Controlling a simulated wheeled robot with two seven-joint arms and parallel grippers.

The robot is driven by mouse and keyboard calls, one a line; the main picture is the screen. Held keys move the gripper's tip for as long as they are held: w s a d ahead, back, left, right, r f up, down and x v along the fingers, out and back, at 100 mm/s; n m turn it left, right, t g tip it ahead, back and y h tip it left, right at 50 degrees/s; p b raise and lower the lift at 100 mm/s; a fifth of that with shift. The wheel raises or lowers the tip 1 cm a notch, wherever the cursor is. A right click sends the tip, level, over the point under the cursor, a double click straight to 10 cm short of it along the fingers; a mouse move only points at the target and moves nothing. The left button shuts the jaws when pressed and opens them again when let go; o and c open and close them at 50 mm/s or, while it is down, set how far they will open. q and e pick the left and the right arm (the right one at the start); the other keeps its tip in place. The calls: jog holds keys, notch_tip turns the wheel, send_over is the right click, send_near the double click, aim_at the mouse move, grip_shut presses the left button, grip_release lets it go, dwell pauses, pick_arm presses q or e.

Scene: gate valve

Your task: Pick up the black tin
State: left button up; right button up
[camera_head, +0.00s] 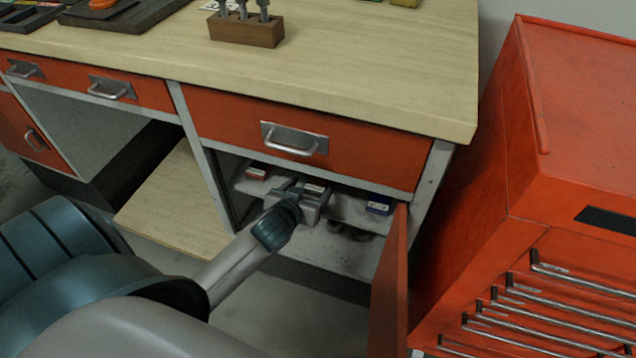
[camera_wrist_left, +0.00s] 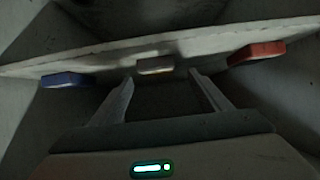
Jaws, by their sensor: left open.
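My left gripper (camera_head: 303,194) reaches into the open cupboard under the bench, at the upper shelf. In the left wrist view its two fingers (camera_wrist_left: 161,78) are spread, with nothing between them. A small pale-labelled tin (camera_head: 315,188) sits on the shelf just beyond the gripper. In the wrist view a small tan-looking tin (camera_wrist_left: 155,66) lies ahead, between the fingertips' lines. No tin on this shelf shows clearly as black. Small dark round things (camera_head: 362,234) stand lower in the cupboard, partly hidden; I cannot tell whether one is the black tin. My right gripper is not in view.
The open red door (camera_head: 390,285) stands at the right. A drawer (camera_head: 292,140) is above. A red tool cabinet (camera_head: 570,130) stands farther right.

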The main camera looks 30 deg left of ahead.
aim_at(316, 185)
pick_arm(q)
jog(key=x, duration=0.3)
jog(key=shift+w+d+b, duration=0.1)
jog(key=shift+w+b, duration=0.15)
jog(key=shift+b, duration=0.05)
jog(key=shift+w+f, duration=0.35)
jog(key=shift+w, duration=0.2)
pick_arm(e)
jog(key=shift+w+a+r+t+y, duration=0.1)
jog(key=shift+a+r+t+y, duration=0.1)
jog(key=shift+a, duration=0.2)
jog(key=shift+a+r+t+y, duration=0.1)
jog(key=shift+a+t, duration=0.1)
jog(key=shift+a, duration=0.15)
pick_arm(q)
jog(key=shift+c, duration=0.3)
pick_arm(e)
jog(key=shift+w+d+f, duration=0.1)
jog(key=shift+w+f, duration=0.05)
pick_arm(q)
jog(key=c, duration=1.2)
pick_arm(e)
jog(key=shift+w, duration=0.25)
pick_arm(q)
jog(key=shift+r, duration=0.1)
